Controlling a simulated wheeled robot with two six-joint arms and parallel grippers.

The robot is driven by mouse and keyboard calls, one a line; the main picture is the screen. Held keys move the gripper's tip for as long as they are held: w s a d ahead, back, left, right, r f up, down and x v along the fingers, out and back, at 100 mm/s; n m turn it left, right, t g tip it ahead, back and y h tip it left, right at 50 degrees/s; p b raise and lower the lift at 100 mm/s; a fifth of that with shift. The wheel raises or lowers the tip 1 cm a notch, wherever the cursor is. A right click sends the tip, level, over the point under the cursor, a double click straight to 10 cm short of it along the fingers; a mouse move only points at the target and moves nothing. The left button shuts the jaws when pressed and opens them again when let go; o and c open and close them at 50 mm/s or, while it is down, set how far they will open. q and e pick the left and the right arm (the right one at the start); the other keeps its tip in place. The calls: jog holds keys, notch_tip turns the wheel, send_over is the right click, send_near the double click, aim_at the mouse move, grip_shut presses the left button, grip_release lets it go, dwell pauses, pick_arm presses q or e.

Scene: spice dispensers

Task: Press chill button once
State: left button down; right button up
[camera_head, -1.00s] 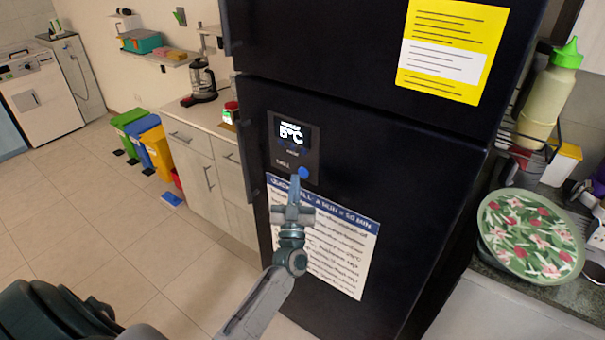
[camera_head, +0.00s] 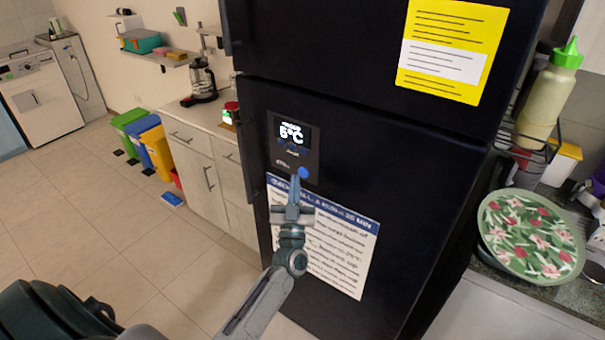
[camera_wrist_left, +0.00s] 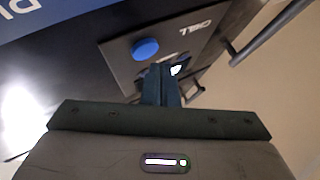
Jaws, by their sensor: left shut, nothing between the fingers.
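The blue round chill button (camera_head: 304,172) sits at the lower right of a dark control panel (camera_head: 308,158) on the black fridge door. The panel display (camera_head: 291,131) reads 5°C. My left gripper (camera_head: 295,180) is shut and empty, its fingertips just left of and slightly below the button in the head view. In the left wrist view the shut fingers (camera_wrist_left: 161,70) point at the panel beside the blue button (camera_wrist_left: 145,49), partly covering the white lettering. A gap shows between fingers and button; contact with the panel cannot be told. My right gripper is not in view.
A blue-headed instruction sheet (camera_head: 340,250) is on the door below the panel, behind my left arm. A yellow note (camera_head: 452,45) is on the upper door. A counter with a floral tray (camera_head: 530,236) stands right.

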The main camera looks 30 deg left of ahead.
pick_arm(q)
jog(key=shift+w, duration=0.15)
dwell(0.3)
jog(key=shift+w, duration=0.3)
jog(key=shift+w, duration=0.35)
dwell(0.5)
jog(key=shift+s+r, duration=0.1)
jog(key=shift+s, duration=0.1)
jog(key=shift+s+p, duration=0.5)
jog(key=shift+s, duration=0.1)
jog(key=s+p, duration=0.2)
jog(key=s, duration=0.3)
jog(key=shift+a, duration=0.2)
